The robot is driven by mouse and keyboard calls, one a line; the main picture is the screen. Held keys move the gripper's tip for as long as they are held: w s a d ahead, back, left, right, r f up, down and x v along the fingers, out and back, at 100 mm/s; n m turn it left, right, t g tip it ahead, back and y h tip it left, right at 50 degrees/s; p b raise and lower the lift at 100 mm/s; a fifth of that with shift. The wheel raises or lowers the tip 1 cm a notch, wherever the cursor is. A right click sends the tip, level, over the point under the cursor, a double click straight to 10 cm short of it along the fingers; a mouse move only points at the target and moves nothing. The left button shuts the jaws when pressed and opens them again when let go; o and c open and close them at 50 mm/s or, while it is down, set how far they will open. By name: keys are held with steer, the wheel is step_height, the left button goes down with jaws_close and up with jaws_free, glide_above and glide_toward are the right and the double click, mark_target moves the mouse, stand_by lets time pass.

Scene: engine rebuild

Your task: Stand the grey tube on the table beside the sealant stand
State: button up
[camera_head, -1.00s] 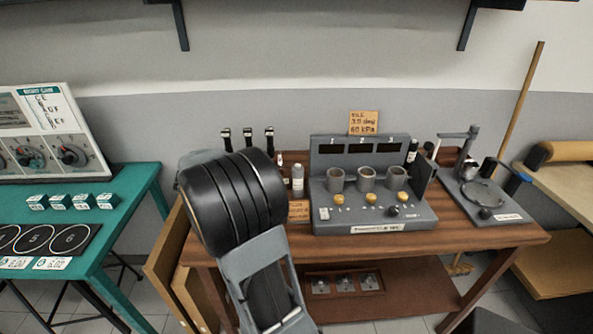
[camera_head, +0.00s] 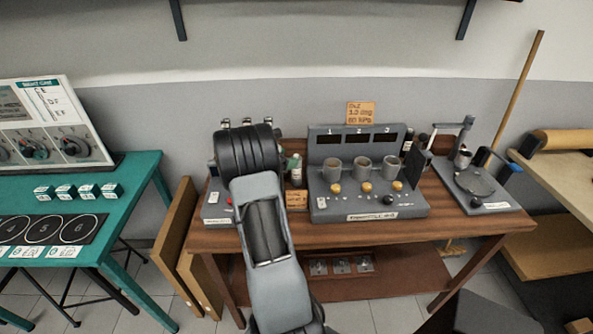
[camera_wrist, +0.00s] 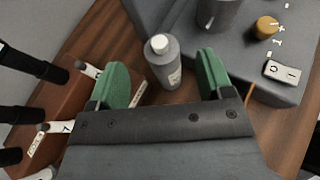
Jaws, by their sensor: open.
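A grey tube with a white cap (camera_wrist: 164,68) stands upright on the wooden table (camera_wrist: 160,105), seen in the wrist view. It also shows in the head view (camera_head: 296,170), left of the grey three-cup console. My gripper (camera_wrist: 164,82) is open, its green finger pads on either side of the tube with a gap at each side. Several black-bodied items with white tags (camera_wrist: 55,75) are at the left of the wrist view; I cannot tell whether they belong to the sealant stand. In the head view my arm hides the gripper's fingers.
The grey console (camera_head: 368,205) with three cups and yellow knobs stands close right of the tube. A small brown card (camera_head: 296,199) is in front of the tube. A grey device with a round plate (camera_head: 475,185) is at the table's right. A teal table (camera_head: 130,190) is at the left.

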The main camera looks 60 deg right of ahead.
mark_target(296, 170)
steer(key=shift+p+x, duration=1)
steer(key=shift+x, duration=1.6)
jaws_close()
